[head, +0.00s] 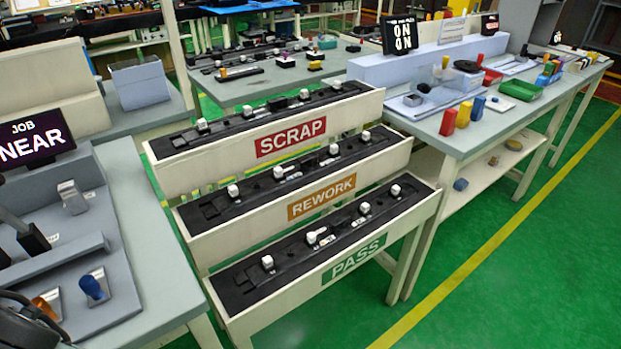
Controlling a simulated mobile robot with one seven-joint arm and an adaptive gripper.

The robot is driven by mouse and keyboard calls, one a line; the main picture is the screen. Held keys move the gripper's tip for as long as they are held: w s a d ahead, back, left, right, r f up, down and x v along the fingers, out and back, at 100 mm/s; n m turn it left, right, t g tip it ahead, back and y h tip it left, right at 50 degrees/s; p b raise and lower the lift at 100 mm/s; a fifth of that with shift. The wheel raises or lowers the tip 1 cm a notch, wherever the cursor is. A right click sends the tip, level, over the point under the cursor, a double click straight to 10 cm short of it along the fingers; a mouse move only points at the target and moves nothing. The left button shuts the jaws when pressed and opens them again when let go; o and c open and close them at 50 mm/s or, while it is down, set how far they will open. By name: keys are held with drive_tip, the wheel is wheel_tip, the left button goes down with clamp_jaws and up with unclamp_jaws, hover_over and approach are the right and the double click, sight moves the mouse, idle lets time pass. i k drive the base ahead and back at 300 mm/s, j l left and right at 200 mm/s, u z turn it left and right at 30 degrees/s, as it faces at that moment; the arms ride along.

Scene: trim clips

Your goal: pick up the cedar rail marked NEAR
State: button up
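A dark sign (35,140) reading JOB NEAR stands at the back of the left bench. I cannot pick out a cedar-coloured rail or a rail marked NEAR. Long dark strips with white knobs lie in three stepped trays: SCRAP (291,139) at the back, REWORK (322,197) in the middle and PASS (354,258) in front. Any small marks on them are too small to read. A dark, partly cut-off shape at the lower left corner may be part of my arm. My gripper cannot be made out clearly.
The left bench (155,265) carries a grey fixture with a blue knob (93,287), an orange piece (45,307) and a metal block (72,197). The right bench (430,128) holds coloured blocks and a green tray (513,88). Green floor (540,240) is clear at right.

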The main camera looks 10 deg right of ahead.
sight(309, 165)
drive_tip(key=i+j+z, duration=0.2)
drive_tip(key=z, duration=0.25)
drive_tip(key=i+j+z, duration=0.2)
drive_tip(key=z, duration=0.25)
drive_tip(key=i+j+z, duration=0.15)
drive_tip(key=j+z, duration=0.3)
